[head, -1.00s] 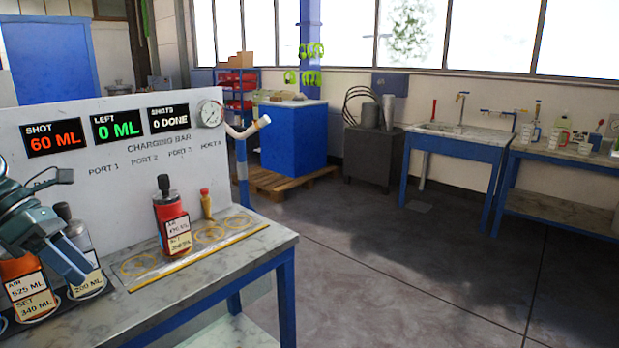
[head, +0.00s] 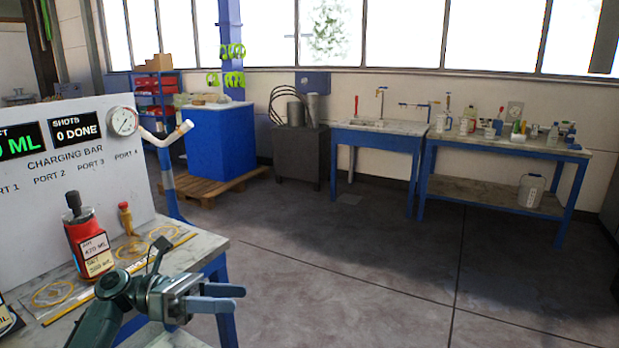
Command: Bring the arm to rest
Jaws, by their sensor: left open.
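My left gripper (head: 228,298) is in the lower left of the head view. It is open and empty, with its fingers pointing right, in front of the marble-topped bench (head: 205,250) near its right end. A red vessel (head: 90,246) with a black top and white labels stands upright on the bench, behind and to the left of the gripper, apart from it. My right gripper does not show.
A white charging bar panel (head: 70,165) with displays and a gauge (head: 123,121) stands on the bench. A small yellow valve with a red top (head: 126,217) is beside the vessel. A blue cabinet on a pallet (head: 212,140), a sink table (head: 375,135) and a workbench (head: 500,145) stand behind. The middle floor is clear.

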